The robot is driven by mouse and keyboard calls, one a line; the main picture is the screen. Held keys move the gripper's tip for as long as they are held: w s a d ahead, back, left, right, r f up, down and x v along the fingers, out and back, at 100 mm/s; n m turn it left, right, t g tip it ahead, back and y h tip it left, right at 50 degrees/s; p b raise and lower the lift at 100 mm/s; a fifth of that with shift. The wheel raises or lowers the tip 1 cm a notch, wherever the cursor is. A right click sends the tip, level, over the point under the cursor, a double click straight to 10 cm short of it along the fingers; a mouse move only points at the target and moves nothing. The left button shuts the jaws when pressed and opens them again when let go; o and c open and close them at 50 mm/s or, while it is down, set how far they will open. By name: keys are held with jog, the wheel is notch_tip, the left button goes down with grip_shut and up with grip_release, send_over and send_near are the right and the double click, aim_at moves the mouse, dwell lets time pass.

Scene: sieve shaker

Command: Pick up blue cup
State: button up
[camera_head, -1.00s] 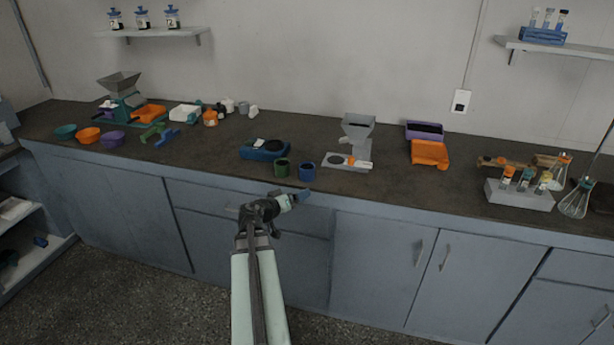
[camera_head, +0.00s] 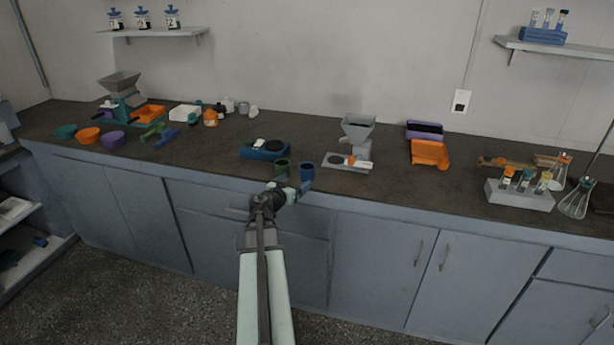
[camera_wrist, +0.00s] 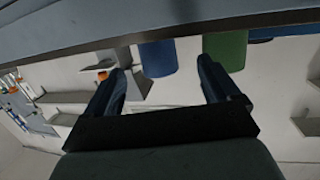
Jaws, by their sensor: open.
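The blue cup (camera_head: 307,172) stands upright near the counter's front edge, just right of the green cup (camera_head: 283,167). My gripper (camera_head: 299,187) is at the front edge, just in front of the blue cup in the head view. In the wrist view, which appears upside down, my gripper (camera_wrist: 163,65) is open and empty. There the blue cup (camera_wrist: 157,55) shows between the two fingertips, beyond them, and the green cup (camera_wrist: 226,48) lies beside the finger on the right. I see no contact with the cup.
A blue scale-like device (camera_head: 264,150) stands behind the cups. A grey hopper device (camera_head: 356,134) with a flat base stands to the right. The counter edge (camera_wrist: 70,35) runs close to my gripper. Bare counter (camera_head: 215,160) lies left of the cups.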

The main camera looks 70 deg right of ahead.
aim_at(303, 176)
jog(key=x, duration=0.9)
jog(key=shift+s, duration=0.25)
jog(key=shift+a, duration=0.1)
jog(key=shift+c, duration=0.2)
jog(key=c, duration=1.1)
